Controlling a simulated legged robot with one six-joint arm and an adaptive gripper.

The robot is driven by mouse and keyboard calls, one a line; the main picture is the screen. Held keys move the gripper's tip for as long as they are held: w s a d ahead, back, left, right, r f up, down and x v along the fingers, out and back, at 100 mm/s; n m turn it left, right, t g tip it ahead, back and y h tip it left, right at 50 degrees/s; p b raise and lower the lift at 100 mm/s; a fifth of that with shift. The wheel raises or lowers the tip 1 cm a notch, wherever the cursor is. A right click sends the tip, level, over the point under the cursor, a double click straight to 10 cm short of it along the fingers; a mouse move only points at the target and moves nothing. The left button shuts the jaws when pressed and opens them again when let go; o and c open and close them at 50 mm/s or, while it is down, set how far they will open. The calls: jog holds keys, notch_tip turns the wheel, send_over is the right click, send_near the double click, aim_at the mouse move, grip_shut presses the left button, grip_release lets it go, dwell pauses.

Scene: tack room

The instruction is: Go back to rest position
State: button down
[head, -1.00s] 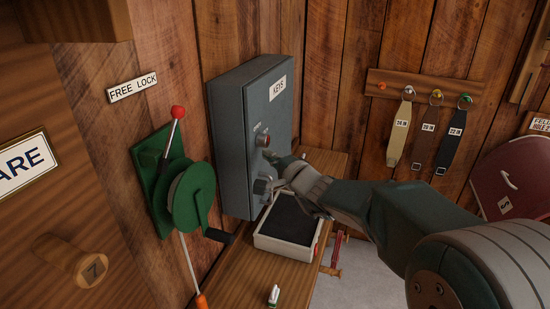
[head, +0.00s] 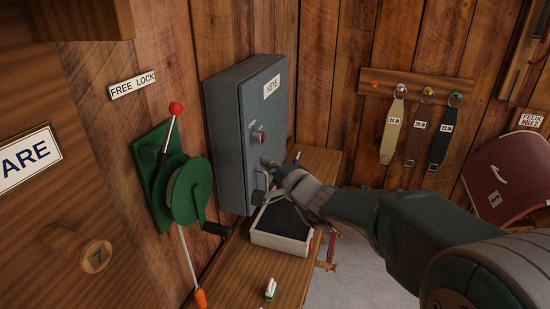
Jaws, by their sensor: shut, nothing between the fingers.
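My gripper (head: 267,171) is in front of the lower front face of the grey key cabinet (head: 233,133), near its lower fitting. It is shut with nothing held. I cannot tell whether its fingertips touch the cabinet.
A dark-lined white tray (head: 280,242) sits on the wooden bench (head: 238,270) below my gripper. A green crank winch (head: 188,190) with a red-topped lever is on the left wall. Straps (head: 394,130) hang from pegs at the right. A maroon object (head: 500,178) stands far right.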

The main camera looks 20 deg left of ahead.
jog(key=s+d+r+n+g+h, duration=0.2)
jog(key=s+d+n+g, duration=0.45)
jog(key=s, duration=0.85)
jog(key=s+d+f+h, duration=0.2)
jog(key=s+d+h, duration=0.2)
jog(key=d, duration=0.6)
jog(key=s+d+f+t+h, duration=0.1)
jog(key=s+d+f+h, duration=0.2)
jog(key=d, duration=0.7)
jog(key=s+d+f+t+h, duration=0.1)
jog(key=s+d+h, duration=0.3)
jog(key=d, duration=0.6)
jog(key=shift+s+f+h, duration=0.4)
jog(key=shift+f+h, duration=0.45)
jog(key=shift+h, duration=0.15)
